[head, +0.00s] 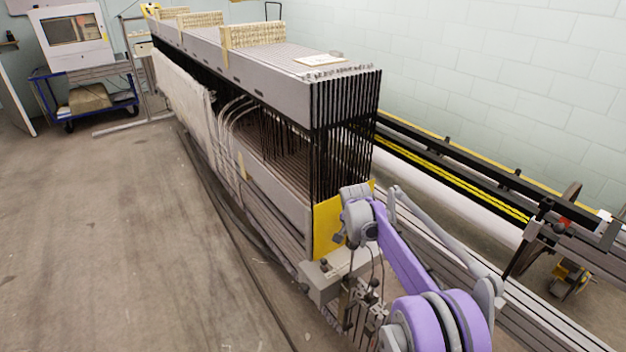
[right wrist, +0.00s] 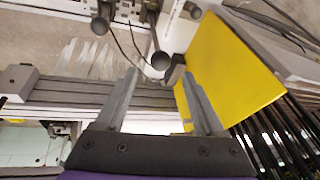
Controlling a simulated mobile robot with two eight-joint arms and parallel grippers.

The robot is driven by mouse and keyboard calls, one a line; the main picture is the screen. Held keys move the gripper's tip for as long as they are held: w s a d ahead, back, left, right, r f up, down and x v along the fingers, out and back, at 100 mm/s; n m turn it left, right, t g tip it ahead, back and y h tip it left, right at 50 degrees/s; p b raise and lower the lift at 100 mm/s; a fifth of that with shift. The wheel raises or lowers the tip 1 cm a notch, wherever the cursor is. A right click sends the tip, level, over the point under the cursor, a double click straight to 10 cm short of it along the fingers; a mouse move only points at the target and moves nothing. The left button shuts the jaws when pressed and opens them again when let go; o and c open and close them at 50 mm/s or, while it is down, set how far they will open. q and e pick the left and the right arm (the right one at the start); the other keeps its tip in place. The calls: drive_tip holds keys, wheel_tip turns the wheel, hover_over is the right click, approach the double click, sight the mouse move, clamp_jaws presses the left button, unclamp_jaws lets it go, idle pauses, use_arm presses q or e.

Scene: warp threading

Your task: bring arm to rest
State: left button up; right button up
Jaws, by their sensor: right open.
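My right arm (head: 405,255), purple and grey, reaches in from the lower right in the head view. Its wrist is bent beside the near end of the long warp machine (head: 285,62), in front of a yellow panel (head: 326,232). In the right wrist view my right gripper (right wrist: 158,80) is open, with two grey fingers apart and nothing held between them. The yellow panel (right wrist: 235,65) stands close beside the right finger; I cannot tell whether they touch. My left arm and gripper are out of view.
Black vertical bars (head: 345,125) hang at the machine's near end. A metal block with fittings (head: 330,275) sits below my wrist. Rails (head: 450,165) run along the right. A blue cart (head: 85,95) stands far left. The floor (head: 110,230) at left is clear.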

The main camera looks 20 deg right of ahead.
drive_tip(key=s+a+r+n+p, duration=0.1)
drive_tip(key=s+a+r+n, duration=0.1)
drive_tip(key=s+a+r, duration=0.3)
drive_tip(key=s+a+r+n+y+p, duration=0.1)
drive_tip(key=s+r+n+p, duration=0.15)
drive_tip(key=s, duration=0.55)
drive_tip(key=s+a+r+n+p, duration=0.1)
drive_tip(key=s+a+r+n, duration=0.15)
drive_tip(key=s+r, duration=0.3)
drive_tip(key=s+a+f+n+t+p, duration=0.1)
drive_tip(key=s+a+n, duration=0.1)
drive_tip(key=s, duration=0.8)
drive_tip(key=s+a+f+n+y+p, duration=0.1)
drive_tip(key=s+a+f+n, duration=0.1)
drive_tip(key=s, duration=0.8)
drive_tip(key=shift+s+a+n+t+p, duration=0.35)
drive_tip(key=shift+a+n+t+p, duration=0.05)
drive_tip(key=shift+a, duration=0.1)
